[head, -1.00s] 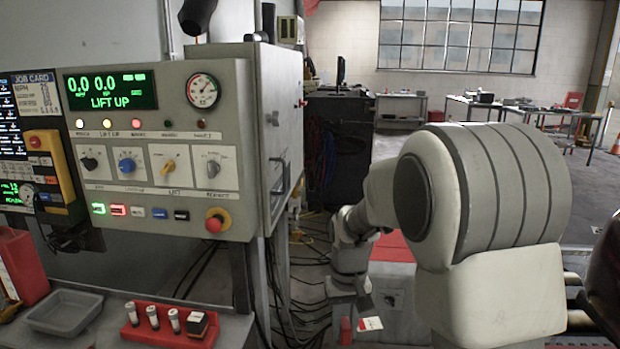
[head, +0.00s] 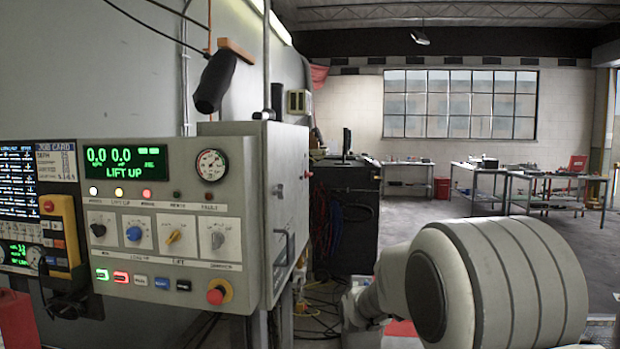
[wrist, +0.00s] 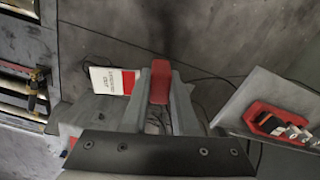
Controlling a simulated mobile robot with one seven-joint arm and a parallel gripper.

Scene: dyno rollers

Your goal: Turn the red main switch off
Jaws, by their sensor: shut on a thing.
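A small dark reddish fitting (head: 308,174) sits on the right side of the grey control cabinet (head: 285,185). It may be the red main switch, but it is too small to read its position. A separate red mushroom button (head: 216,296) sits on the front panel's lower right. In the wrist view, my gripper (wrist: 160,92) is shut on a red piece (wrist: 160,78), whose exact kind I cannot tell. A red-and-white printed tag (wrist: 112,80) shows beside it. In the head view, my arm is at the lower right, and my gripper is out of frame.
The panel display (head: 124,164) reads LIFT UP, and several lamps and knobs sit below it. A dark cabinet (head: 345,215) with cables stands behind. The wrist view shows a red rack (wrist: 280,125) on a grey surface. Open floor (head: 430,220) lies right of the dark cabinet.

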